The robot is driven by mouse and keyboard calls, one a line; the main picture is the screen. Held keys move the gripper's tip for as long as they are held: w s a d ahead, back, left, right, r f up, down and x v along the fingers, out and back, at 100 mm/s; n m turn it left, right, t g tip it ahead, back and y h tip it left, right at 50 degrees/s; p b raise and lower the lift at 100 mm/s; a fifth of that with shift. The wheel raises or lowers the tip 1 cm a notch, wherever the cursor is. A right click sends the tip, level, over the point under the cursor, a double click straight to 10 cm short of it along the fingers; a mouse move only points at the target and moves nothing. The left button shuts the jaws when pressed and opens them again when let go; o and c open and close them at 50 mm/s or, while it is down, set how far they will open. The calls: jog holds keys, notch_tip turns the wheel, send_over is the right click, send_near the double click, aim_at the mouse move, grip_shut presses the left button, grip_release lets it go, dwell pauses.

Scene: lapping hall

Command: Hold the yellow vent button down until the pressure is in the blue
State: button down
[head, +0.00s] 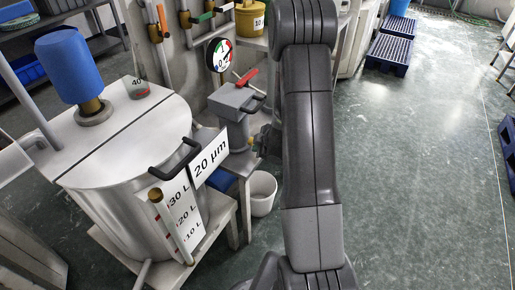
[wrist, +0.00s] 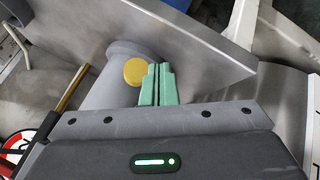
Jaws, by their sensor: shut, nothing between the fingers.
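The yellow vent button (wrist: 135,71) is a round disc on the side of a grey cylindrical housing (wrist: 103,90) in the wrist view. My gripper (wrist: 160,68) has green fingers pressed together with nothing between them. The fingertips are just right of the button in the picture, not over its face; I cannot tell their distance in depth. The round pressure gauge (head: 219,54) stands above the grey filter housing (head: 236,101) with the red lever in the head view; its needle is too small to read surely.
A steel tank (head: 130,180) with a level scale and a "20 µm" sign (head: 210,158) stands left of the housing. A white bucket (head: 262,193) is on the floor below it. A brass tube (wrist: 73,88) runs near the housing.

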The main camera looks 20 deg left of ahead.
jog(key=shift+w+a+r+p, duration=0.1)
jog(key=shift+w+a+p, duration=0.15)
jog(key=shift+a, duration=0.25)
jog(key=shift+w+a+r+p, duration=0.1)
jog(key=shift+w+a+p, duration=0.05)
jog(key=shift+a+p, duration=0.25)
jog(key=shift+w+a+r, duration=0.15)
dwell(0.4)
dwell(2.1)
